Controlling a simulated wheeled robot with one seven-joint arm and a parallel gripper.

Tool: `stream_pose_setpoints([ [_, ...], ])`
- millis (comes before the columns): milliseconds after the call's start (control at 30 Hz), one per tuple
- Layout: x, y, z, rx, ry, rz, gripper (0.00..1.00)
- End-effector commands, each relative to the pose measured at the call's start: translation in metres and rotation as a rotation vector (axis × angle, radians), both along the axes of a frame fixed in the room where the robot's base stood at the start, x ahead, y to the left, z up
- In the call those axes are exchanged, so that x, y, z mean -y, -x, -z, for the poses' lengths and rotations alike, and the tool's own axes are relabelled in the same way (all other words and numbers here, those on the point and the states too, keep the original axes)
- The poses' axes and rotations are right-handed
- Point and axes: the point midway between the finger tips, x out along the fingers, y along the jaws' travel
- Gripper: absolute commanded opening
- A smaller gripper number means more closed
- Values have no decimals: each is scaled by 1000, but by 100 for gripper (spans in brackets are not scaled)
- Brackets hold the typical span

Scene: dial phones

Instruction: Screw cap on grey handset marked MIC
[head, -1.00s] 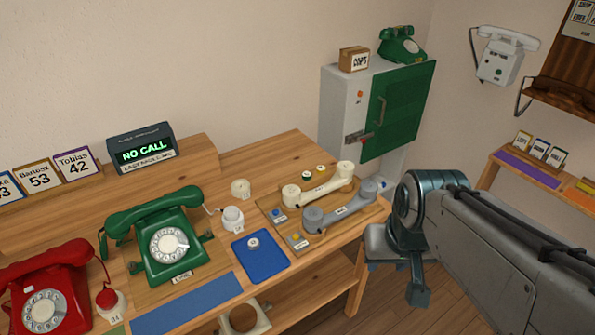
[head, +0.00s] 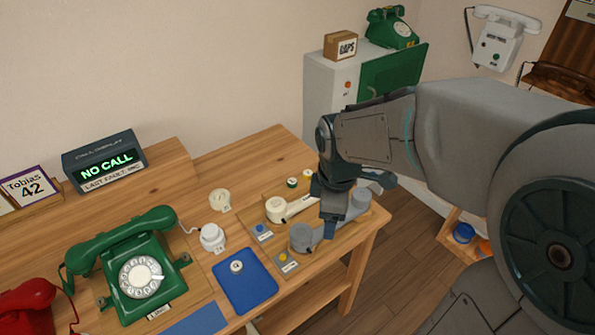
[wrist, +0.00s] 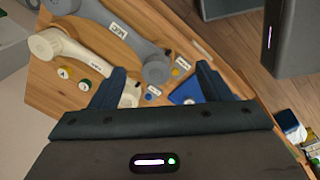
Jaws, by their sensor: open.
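The grey handset (head: 302,238) lies on the wooden board on the table, partly hidden by my gripper in the head view. In the wrist view the grey handset (wrist: 121,34) shows its MIC label, with one round end between my fingers in the picture. My gripper (head: 338,215) is open and empty above the handset; its fingers (wrist: 160,78) frame the board in the wrist view. Small round caps lie near the handsets: a green cap (head: 292,183), a yellow cap (head: 307,173), a blue cap (head: 262,229) and another yellow cap (head: 282,257).
A cream handset (head: 276,208) lies behind the grey one. A blue mat (head: 246,290) with a small round piece (head: 237,267) is left of the board. A grey cabinet (head: 325,95) stands behind.

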Motion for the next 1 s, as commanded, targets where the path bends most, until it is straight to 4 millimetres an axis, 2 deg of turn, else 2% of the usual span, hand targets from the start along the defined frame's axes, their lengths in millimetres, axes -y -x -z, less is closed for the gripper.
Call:
stream_pose_setpoints([
  [33, -9, -7, 6, -19, 12, -127, 71],
  [200, -34, -25, 27, -61, 38, -534, 71],
  [400, -54, -36, 44, -88, 46, -838, 71],
  [600, -60, -39, 51, -94, 48, -932, 71],
  [767, -60, -39, 58, -94, 47, -933, 71],
  [1000, -59, -39, 79, -94, 48, -931, 71],
])
